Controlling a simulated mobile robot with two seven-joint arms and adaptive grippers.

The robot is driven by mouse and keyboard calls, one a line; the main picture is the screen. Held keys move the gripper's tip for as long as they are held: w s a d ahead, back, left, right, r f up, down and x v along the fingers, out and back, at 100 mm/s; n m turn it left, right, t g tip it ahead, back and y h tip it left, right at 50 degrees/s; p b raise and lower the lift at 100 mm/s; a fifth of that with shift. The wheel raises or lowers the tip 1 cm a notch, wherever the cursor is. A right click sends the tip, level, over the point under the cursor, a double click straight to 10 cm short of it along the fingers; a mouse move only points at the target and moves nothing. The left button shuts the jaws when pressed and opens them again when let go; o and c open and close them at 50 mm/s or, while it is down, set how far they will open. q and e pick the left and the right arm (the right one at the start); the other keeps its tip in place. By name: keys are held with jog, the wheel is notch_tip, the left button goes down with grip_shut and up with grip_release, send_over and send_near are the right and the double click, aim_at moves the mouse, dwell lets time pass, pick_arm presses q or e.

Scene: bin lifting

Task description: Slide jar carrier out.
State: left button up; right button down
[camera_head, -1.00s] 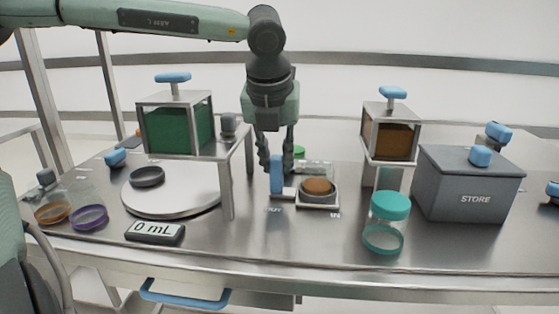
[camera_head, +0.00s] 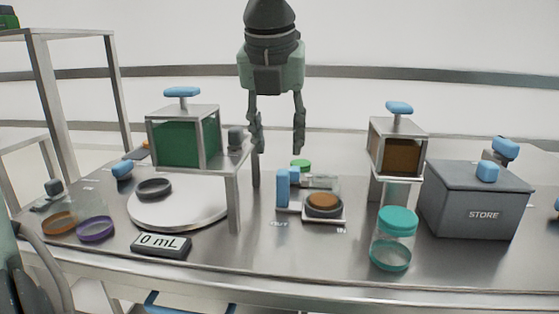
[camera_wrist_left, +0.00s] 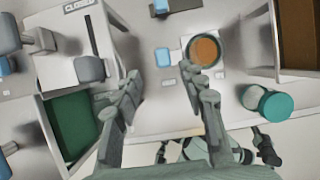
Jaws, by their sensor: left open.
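The jar carrier (camera_head: 338,220) is a small pale tray near the middle of the table, with an upright blue handle (camera_head: 282,188) at its left. A round jar (camera_head: 324,203) with a brown top or filling sits in it. The jar (camera_wrist_left: 204,52) and blue handle (camera_wrist_left: 163,57) also show in the left wrist view. My left gripper (camera_head: 278,148) is open and empty, fingers pointing down, above the handle and apart from it. In the left wrist view its spread fingers (camera_wrist_left: 161,80) flank the handle's image. My right gripper is not clearly seen.
A metal stand with a green-filled hopper (camera_head: 186,140) and a round plate (camera_head: 180,208) are on the left. A 0 mL display (camera_head: 161,246), a teal-lidded jar (camera_head: 392,252), a brown-filled hopper (camera_head: 398,150) and a grey STORE box (camera_head: 478,205) surround the carrier. The table in front of it is clear.

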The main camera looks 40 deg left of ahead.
pick_arm(q)
jog(key=shift+v, duration=1.85)
